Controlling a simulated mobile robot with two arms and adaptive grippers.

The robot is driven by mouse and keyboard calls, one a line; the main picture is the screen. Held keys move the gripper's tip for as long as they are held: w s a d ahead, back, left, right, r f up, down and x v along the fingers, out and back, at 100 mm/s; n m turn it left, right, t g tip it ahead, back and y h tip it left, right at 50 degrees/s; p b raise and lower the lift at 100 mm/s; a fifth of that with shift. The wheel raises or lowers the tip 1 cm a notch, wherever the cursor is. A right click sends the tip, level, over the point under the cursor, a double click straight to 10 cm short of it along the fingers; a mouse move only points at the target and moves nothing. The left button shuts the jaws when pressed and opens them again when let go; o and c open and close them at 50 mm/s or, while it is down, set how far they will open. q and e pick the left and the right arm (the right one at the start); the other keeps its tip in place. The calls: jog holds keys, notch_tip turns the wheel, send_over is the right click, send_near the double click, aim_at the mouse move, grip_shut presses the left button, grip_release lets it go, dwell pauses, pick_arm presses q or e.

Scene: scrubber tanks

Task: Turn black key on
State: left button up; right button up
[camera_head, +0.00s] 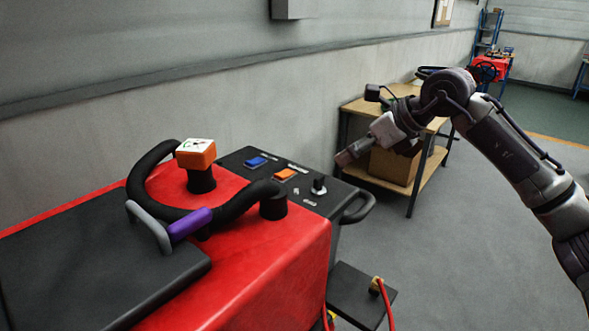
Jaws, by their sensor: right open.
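The black key (318,185) stands upright on the dark control panel (243,160) of the red scrubber machine (262,262). It sits at the panel's right end, beside an orange switch (284,175) and a blue switch (256,162). My right gripper (346,158) comes in from the right and shows up and to the right of the key, apart from it. It is open, with nothing seen between its fingers; the fingertips are small and dark in this view. My left gripper is not in view.
A black handlebar (150,172) with an orange-and-white box (196,153) curves over the machine, near a purple grip (189,223). A black handle (358,208) sticks out at the panel's right. A wooden table (362,107) with a cardboard box (392,167) stands behind my right arm.

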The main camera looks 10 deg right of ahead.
aim_at(320, 176)
jog(key=x, duration=0.1)
jog(key=p+x, duration=0.1)
jog(key=x, duration=0.2)
jog(key=shift+d+f, duration=0.2)
jog(key=shift+f, duration=0.3)
jog(key=p+x, duration=0.2)
jog(key=x, duration=0.4)
jog(key=shift+w+a, duration=0.1)
jog(key=shift+x, duration=0.8)
jog(key=shift+c, duration=0.5)
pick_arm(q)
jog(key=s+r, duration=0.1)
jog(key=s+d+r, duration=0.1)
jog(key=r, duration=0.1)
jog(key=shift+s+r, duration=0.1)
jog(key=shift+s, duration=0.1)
pick_arm(e)
jog(key=c, duration=1.1)
